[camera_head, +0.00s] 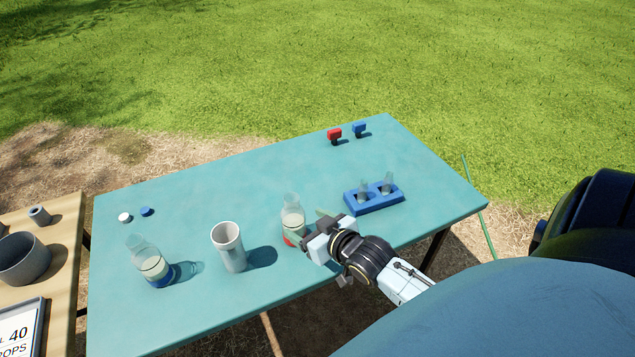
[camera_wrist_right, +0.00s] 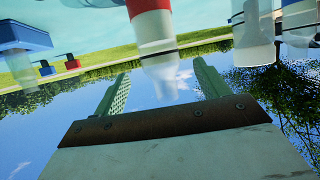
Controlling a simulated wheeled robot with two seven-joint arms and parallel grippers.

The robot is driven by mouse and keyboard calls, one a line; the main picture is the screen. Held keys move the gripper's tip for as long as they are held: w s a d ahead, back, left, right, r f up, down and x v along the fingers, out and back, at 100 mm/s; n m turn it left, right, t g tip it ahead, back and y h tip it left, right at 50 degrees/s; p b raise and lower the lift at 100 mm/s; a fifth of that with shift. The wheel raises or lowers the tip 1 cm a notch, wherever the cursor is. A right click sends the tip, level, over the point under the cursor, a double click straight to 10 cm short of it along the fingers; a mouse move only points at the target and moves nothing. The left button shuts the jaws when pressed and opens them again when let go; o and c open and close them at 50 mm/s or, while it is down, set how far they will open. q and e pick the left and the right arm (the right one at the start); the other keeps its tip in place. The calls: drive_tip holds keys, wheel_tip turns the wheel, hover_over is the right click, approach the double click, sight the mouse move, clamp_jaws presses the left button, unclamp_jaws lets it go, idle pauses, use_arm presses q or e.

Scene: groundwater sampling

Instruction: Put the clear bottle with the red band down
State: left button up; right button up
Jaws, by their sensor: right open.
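The clear bottle with the red band (camera_head: 292,218) stands upright on the teal table (camera_head: 200,212), with pale liquid inside and its red band near the base. My right gripper (camera_head: 305,230) is right beside it, low over the table. In the right wrist view, which is upside down, the bottle (camera_wrist_right: 152,28) shows between and beyond the two green fingers of the gripper (camera_wrist_right: 164,80). The fingers are spread apart, with a gap around the bottle. My left gripper is in neither view.
A grey cup (camera_head: 229,250) and a blue-banded bottle (camera_head: 151,264) stand to the left. A blue rack (camera_head: 374,202) with two clear vials is to the right. Red (camera_head: 334,133) and blue (camera_head: 359,128) T-shaped pieces are at the far edge. The table's middle is clear.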

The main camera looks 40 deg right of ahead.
drive_tip(key=v, duration=0.3)
drive_tip(key=shift+s+r, duration=0.15)
drive_tip(key=shift+s, duration=0.15)
idle(0.3)
